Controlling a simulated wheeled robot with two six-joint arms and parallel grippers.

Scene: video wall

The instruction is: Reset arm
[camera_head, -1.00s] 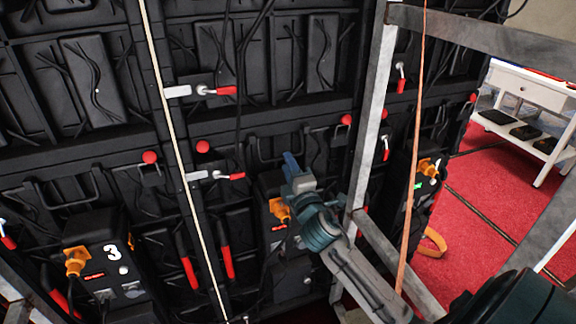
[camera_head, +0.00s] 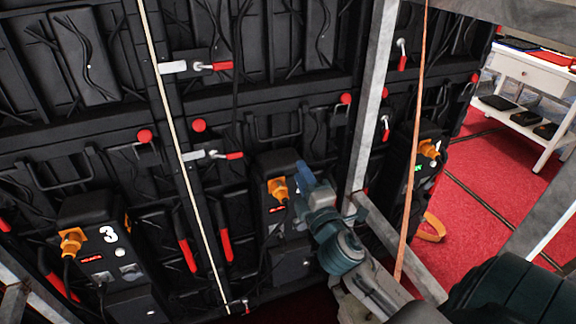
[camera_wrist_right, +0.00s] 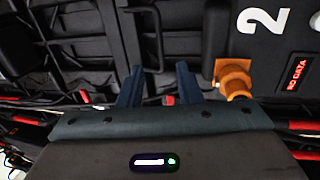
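My right gripper (camera_head: 308,176) is in front of the middle black power box (camera_head: 262,172) on the back of the video wall. In the right wrist view its two blue fingers (camera_wrist_right: 158,88) are spread apart with nothing between them. An orange plug (camera_head: 277,190) sits in that box; it also shows in the right wrist view (camera_wrist_right: 234,78), just right of the fingers and apart from them. There the box carries a white 2 and a red NO DATA display (camera_wrist_right: 297,74). My left gripper is not in view.
A metal frame post (camera_head: 372,100) and lower rail (camera_head: 400,250) stand close to my right arm. An orange strap (camera_head: 413,150) and a pale rope (camera_head: 175,150) hang down. Another box marked 3 (camera_head: 92,250) is at left. A white shelf cart (camera_head: 530,95) stands on red carpet.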

